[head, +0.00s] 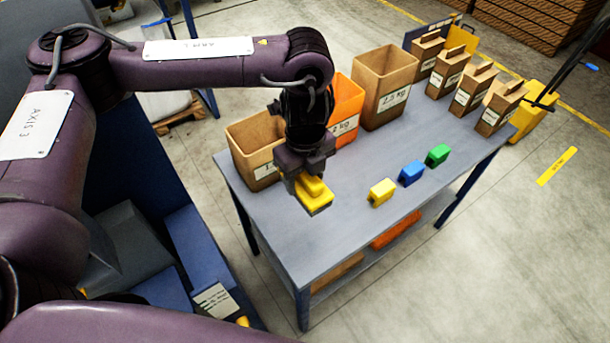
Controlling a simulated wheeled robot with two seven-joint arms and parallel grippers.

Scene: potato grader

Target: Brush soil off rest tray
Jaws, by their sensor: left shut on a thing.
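My left gripper (309,180) hangs pointing down over the left part of the grey table (320,250). It is shut on a yellow thing (314,197), which sits low over the tabletop. I cannot tell whether the yellow thing touches the table. Its underside is hidden, so bristles cannot be seen. No rest tray or soil can be made out clearly. My right gripper is not in view.
A brown bin (248,133), an orange bin (347,97) and a taller brown bin (368,105) stand along the table's back. Several small brown cartons (444,75) stand at the far right. Yellow (382,191), blue (411,173) and green (438,155) blocks lie on the table.

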